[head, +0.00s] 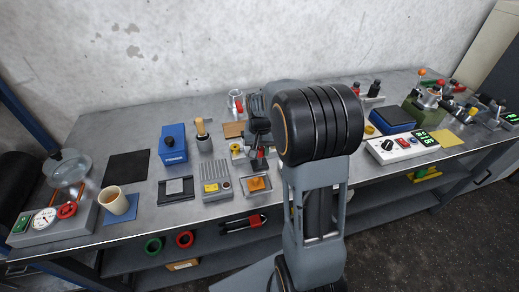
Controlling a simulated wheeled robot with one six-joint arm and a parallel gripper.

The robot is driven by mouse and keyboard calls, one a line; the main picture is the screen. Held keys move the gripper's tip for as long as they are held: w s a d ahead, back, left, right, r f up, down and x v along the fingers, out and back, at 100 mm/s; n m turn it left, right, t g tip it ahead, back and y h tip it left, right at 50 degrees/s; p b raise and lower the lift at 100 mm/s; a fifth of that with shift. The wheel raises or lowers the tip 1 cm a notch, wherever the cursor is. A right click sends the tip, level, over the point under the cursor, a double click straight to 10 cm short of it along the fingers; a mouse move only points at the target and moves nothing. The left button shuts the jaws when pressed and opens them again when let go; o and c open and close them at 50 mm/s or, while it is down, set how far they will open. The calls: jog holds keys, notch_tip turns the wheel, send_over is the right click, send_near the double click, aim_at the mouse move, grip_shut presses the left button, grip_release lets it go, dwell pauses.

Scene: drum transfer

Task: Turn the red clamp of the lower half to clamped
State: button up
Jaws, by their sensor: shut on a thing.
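My gripper (259,158) points down over the middle of the bench, left of my arm's large black joint. Its dark fingers are shut on a small red piece (264,153), which looks like the red clamp. The fingers hide much of it, so its turn angle cannot be told. The device under the gripper, with the lower half, is mostly hidden by my gripper and arm.
An orange-topped block (257,183) stands just in front of the gripper, and a grey ribbed block (215,185) to its left. A glass vessel with red parts (236,102) stands behind. A blue box (173,144) is farther left. A black mat (127,167) lies clear.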

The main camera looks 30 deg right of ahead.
aim_at(260, 148)
jog(key=o, duration=0.9)
jog(key=shift+r, duration=0.15)
notch_tip(260, 148, up, 14)
jog(key=shift+f, duration=0.2)
